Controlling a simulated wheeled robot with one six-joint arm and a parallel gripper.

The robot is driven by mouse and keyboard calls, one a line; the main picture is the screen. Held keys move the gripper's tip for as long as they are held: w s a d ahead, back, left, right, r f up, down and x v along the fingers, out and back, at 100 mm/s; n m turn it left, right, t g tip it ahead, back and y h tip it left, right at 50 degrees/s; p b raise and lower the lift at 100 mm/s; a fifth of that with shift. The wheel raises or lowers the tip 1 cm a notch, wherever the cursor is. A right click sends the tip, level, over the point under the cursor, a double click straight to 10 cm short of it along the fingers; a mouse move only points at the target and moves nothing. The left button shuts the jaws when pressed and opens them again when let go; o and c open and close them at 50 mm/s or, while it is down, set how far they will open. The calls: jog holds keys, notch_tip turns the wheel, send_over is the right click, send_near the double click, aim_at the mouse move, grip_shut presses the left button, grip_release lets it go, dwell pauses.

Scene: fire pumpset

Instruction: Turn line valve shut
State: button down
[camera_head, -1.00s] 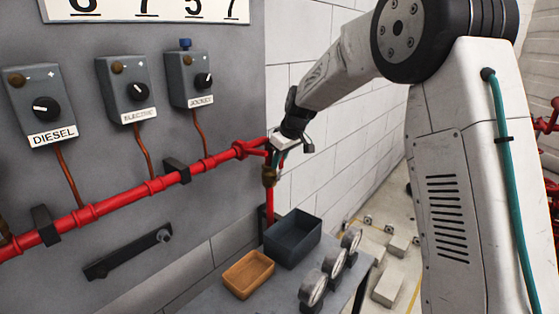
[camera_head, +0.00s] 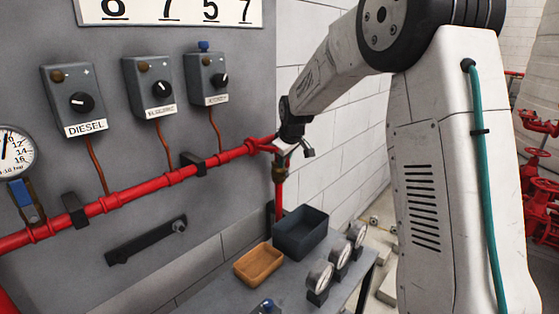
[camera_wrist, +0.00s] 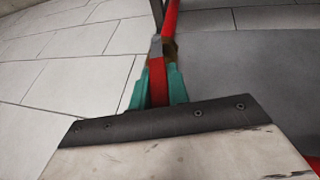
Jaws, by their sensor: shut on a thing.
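The line valve has a brass body (camera_head: 279,174) on the red pipe where it turns down at the right edge of the grey panel. Its red lever (camera_wrist: 157,82) shows in the wrist view between the teal fingers of my gripper (camera_wrist: 158,88). My gripper is shut on this lever. In the head view my gripper (camera_head: 285,148) is at the pipe's right end, just above the brass body. The lever is mostly hidden there, so its exact angle is hard to tell. In the wrist view, the brass body (camera_wrist: 168,50) sits just beyond the fingertips.
The red pipe (camera_head: 130,194) runs along the panel, below three control boxes, including DIESEL (camera_head: 75,98). A gauge (camera_head: 12,150) and a blue handle (camera_head: 22,200) are at left. The table below holds a dark bin (camera_head: 300,232), an orange tray (camera_head: 258,264) and several loose gauges (camera_head: 319,278).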

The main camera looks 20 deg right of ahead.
jog(key=c, duration=1.3)
grip_release()
jog(key=shift+c, duration=0.2)
jog(key=v, duration=0.7)
jog(key=shift+s+r, duration=0.15)
jog(key=shift+r, duration=0.25)
